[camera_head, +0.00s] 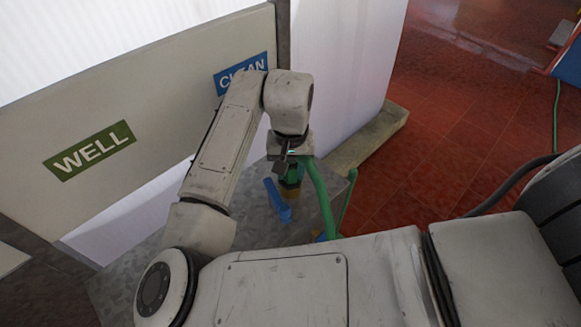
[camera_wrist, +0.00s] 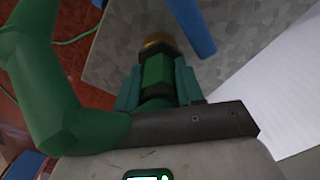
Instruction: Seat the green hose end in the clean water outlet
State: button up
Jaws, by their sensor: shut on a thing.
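The green hose end (camera_head: 291,175) is below my gripper (camera_head: 290,160) in the head view, under the blue CLEAN sign (camera_head: 241,71). In the wrist view, my gripper (camera_wrist: 157,85) is shut on the green hose end (camera_wrist: 156,70), which has a brass tip (camera_wrist: 158,42). The green hose (camera_head: 322,195) bends away from the grip; it also fills the left of the wrist view (camera_wrist: 45,90). A blue bar-like piece (camera_head: 277,201) lies close beside the hose end; it also shows in the wrist view (camera_wrist: 195,25), apart from the brass tip. I cannot make out the clean water outlet's opening.
The pale panel (camera_head: 165,95) also carries a green WELL sign (camera_head: 89,150) to the left. A grey speckled surface (camera_head: 250,225) lies below the hose end. A beige ledge (camera_head: 368,143) and red tiled floor (camera_head: 440,150) are to the right.

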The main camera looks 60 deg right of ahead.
jog(key=o, duration=1.1)
jog(key=shift+f, duration=0.1)
notch_tip(320, 180, up, 11)
jog(key=shift+f, duration=0.1)
